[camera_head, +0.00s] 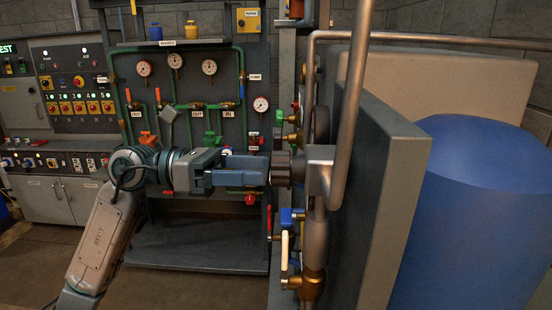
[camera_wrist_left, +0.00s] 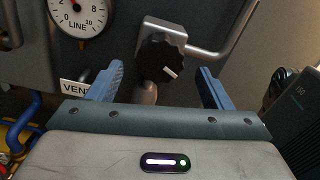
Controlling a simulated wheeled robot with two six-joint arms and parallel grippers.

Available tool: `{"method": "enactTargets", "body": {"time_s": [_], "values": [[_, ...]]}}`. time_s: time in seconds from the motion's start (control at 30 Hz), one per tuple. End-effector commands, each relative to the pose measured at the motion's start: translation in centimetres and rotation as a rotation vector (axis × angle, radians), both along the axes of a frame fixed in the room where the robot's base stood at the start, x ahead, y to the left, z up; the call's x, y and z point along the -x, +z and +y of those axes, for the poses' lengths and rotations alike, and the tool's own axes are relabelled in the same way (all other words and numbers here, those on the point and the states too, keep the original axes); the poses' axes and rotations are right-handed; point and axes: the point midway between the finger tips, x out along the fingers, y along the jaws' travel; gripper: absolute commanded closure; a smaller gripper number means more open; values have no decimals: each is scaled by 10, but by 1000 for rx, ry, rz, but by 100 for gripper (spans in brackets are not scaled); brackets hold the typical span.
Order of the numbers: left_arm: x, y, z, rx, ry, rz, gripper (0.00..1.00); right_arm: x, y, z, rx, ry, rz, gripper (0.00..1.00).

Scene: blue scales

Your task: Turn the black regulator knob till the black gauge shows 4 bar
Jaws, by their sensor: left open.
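The black regulator knob (camera_wrist_left: 162,58) is ribbed, with a white mark pointing to the lower right in the left wrist view. It sits on a grey block with a pipe. In the head view the knob (camera_head: 281,168) shows side-on. My left gripper (camera_head: 262,168) is open, with its blue fingertips close to the knob. In the wrist view its fingers (camera_wrist_left: 160,70) stand on either side of the knob, with gaps. A dark-rimmed gauge marked LINE (camera_wrist_left: 78,16) is cut off at the top; I cannot tell its exact reading. My right gripper is out of view.
A grey panel (camera_head: 385,165) carries the knob, pipes and valves. A white lever (camera_head: 284,252) and a blue valve handle (camera_head: 290,217) sit below the knob. A blue tank (camera_head: 480,215) stands at right. Another gauge board (camera_head: 195,120) stands behind my left arm.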

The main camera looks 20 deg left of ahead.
Motion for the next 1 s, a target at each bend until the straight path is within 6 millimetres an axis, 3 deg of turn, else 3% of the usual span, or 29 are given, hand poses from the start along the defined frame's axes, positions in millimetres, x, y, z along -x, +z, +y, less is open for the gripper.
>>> {"method": "enactTargets", "body": {"time_s": [0.4,0.87,1.0], "values": [[-10,2,-36,3,-2,0,26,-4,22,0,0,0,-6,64],[-12,0,-43,0,1,0,26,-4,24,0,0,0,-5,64],[-12,0,-43,0,1,1,50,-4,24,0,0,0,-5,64]]}}
